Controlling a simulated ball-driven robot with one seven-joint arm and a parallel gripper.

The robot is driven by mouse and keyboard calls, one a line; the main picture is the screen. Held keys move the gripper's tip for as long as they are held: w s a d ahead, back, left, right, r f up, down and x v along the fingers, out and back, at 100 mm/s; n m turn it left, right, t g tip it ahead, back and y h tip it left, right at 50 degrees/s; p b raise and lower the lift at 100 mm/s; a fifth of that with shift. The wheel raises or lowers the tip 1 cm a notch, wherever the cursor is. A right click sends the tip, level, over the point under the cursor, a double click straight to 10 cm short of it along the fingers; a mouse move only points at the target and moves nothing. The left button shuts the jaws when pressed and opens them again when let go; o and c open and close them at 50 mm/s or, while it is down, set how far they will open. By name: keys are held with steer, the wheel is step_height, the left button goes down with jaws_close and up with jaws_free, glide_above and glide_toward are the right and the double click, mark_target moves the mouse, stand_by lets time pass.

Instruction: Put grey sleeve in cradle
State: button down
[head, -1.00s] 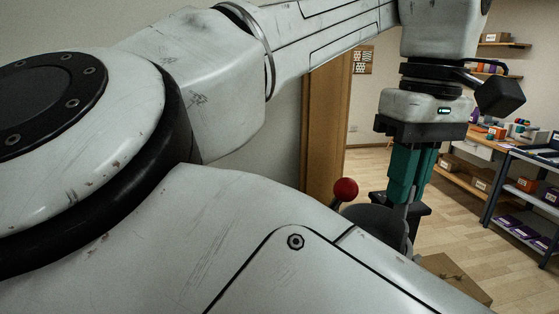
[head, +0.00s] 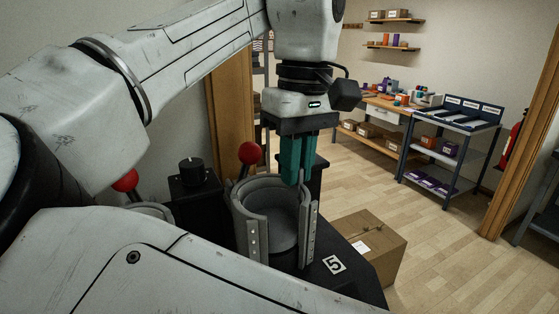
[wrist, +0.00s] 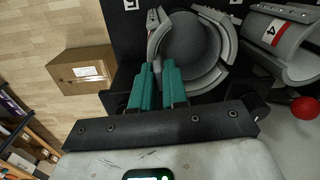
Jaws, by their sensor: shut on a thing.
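My gripper (head: 297,178) has teal fingers pointing down at the rear right of a grey cradle (head: 251,225), an open-fronted ring with riveted edge strips. The cradle stands on a black base marked 5. A darker grey round piece, apparently the grey sleeve (head: 284,226), shows within the cradle's walls. In the wrist view the gripper (wrist: 158,68) is nearly closed at the rim of this dark round sleeve (wrist: 190,52), with lighter cradle arcs (wrist: 214,80) around it. The fingers seem to pinch its wall; the exact contact and the sleeve's seating are hidden.
A red-knobbed lever (head: 250,153) stands behind the cradle. A second press, marked 4 (wrist: 272,30), is close beside it. A cardboard box (head: 368,240) is on the floor to the right. My own arm covers the left and front. Open floor lies beyond.

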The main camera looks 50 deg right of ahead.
steer(key=c, duration=1.1)
jaws_free()
steer(key=r, duration=1)
steer(key=shift+d+r, duration=0.3)
steer(key=shift+r, duration=0.1)
steer(key=shift+s+f, duration=0.1)
steer(key=shift+s, duration=0.1)
